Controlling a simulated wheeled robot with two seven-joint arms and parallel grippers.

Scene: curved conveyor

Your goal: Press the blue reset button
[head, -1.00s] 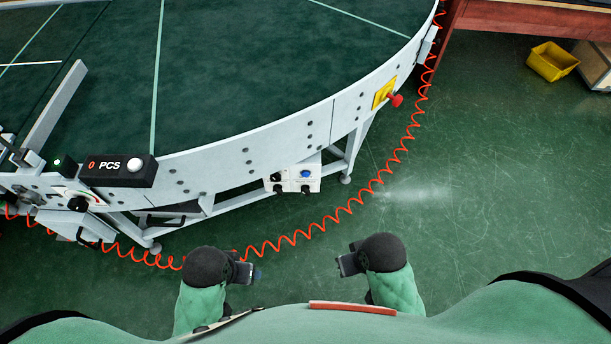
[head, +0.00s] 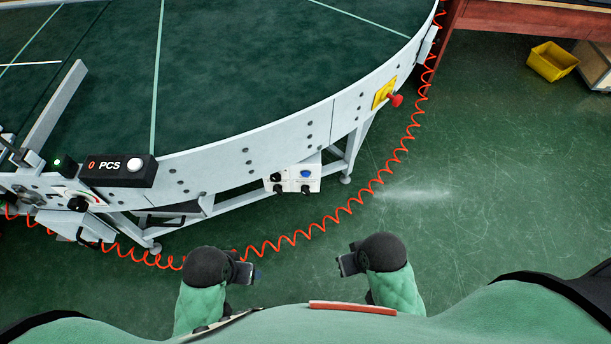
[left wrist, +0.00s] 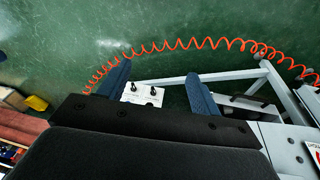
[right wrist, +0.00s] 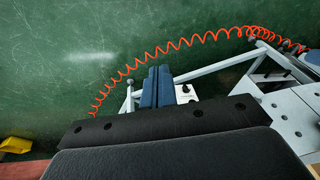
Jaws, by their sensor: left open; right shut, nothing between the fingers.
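The blue reset button (head: 305,173) sits at the upper right of a small white control box (head: 289,180) with several black knobs, mounted under the conveyor's outer rim. My left gripper (head: 256,273) is open and empty, below and left of the box in the head view. My right gripper (head: 342,264) is shut and empty, below and right of it. Both are apart from the box. The box shows between the open fingers in the left wrist view (left wrist: 143,94), where the blue button cannot be seen. In the right wrist view the shut fingers (right wrist: 157,70) partly cover the box (right wrist: 185,94).
The curved conveyor (head: 230,147) fills the upper left. A red coiled cable (head: 295,240) runs along the floor before it. A red knob on a yellow plate (head: 383,94) and a PCS counter (head: 118,170) sit on the rim. A yellow bin (head: 552,61) stands far right.

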